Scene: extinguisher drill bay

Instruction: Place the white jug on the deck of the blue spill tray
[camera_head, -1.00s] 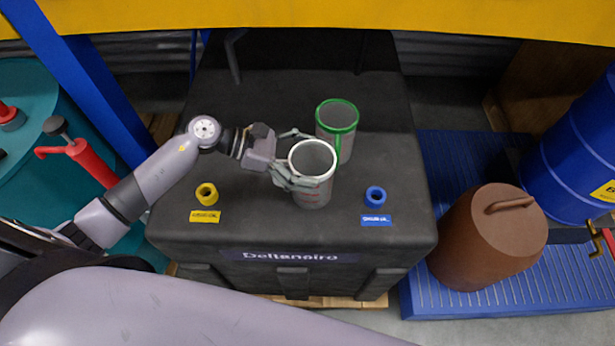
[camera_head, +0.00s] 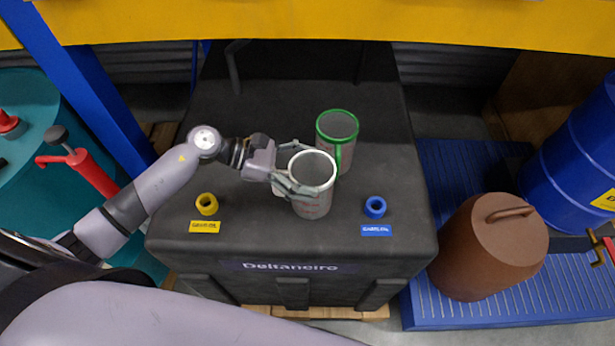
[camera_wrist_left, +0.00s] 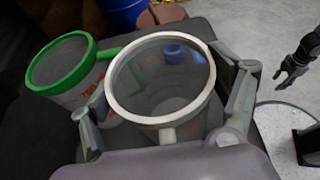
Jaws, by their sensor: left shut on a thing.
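The white-rimmed jug (camera_head: 313,203) stands upright at the middle of the black cabinet top, and it also shows in the left wrist view (camera_wrist_left: 160,128). My left gripper (camera_head: 296,180) is shut on it, with fingers on both sides of the jug (camera_wrist_left: 165,110). I cannot tell whether its base touches the top. The blue spill tray (camera_head: 440,312) lies low at the right, its ribbed deck partly covered by a brown lidded container and a blue drum. My right gripper is not in the head view; a dark gripper shows at the right of the wrist view (camera_wrist_left: 292,68).
A green-rimmed jug (camera_head: 337,126) stands close behind the white one. A yellow ring (camera_head: 207,204) and a blue ring (camera_head: 375,207) sit on the black cabinet (camera_head: 260,230). The brown container (camera_head: 489,248) and blue drum (camera_head: 575,165) leave bare deck at the tray's front and back left.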

